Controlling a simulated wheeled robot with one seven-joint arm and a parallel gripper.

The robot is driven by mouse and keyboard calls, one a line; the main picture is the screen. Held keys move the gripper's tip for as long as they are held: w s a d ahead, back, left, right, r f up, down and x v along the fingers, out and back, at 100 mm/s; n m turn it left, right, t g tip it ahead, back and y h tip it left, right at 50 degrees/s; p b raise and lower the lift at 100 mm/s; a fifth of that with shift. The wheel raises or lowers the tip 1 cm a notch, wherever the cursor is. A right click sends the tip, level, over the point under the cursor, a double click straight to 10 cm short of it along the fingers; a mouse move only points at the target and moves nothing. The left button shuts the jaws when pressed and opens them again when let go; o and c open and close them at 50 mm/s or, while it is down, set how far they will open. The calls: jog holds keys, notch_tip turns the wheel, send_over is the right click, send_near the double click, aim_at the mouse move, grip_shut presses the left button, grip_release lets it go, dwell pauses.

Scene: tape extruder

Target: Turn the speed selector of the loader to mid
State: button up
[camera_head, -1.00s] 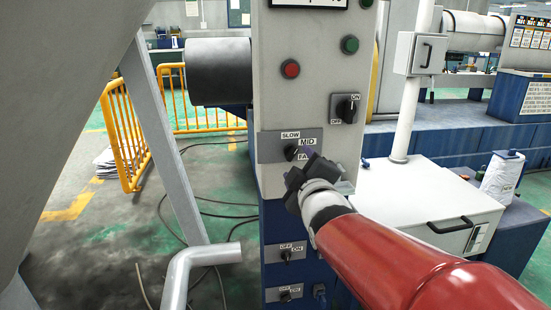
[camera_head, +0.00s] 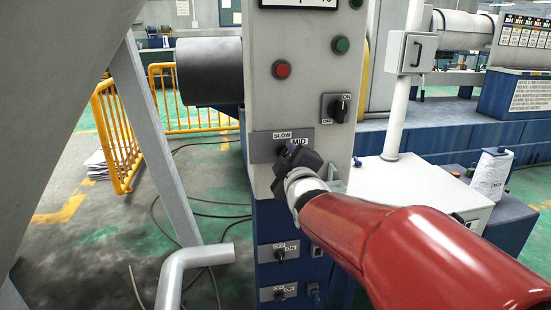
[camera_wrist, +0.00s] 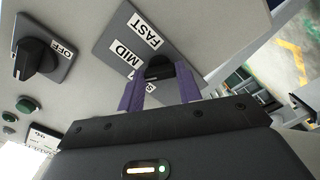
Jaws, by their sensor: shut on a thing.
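The speed selector is a dark knob on a grey plate (camera_head: 262,147) on the loader's front panel. SLOW and MID labels show in the head view; my gripper covers the FAST label there. In the wrist view the black knob (camera_wrist: 160,68) sits between the two purple fingers of my gripper (camera_wrist: 159,84), which is shut on it. MID and FAST read clearly there, while SLOW is partly hidden by a finger. Which label the knob points at cannot be told. In the head view my gripper (camera_head: 288,152) meets the plate from the lower right.
Above the selector are an ON/OFF knob (camera_head: 340,108), a red button (camera_head: 282,69) and a green button (camera_head: 341,45). More switches (camera_head: 279,254) sit below. A white cabinet (camera_head: 400,195) stands to the right, and a grey pipe (camera_head: 190,262) at lower left.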

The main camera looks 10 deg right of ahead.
jog(key=m+b, duration=0.5)
jog(key=b, duration=0.1)
jog(key=shift+m, duration=0.3)
jog(key=o, duration=1)
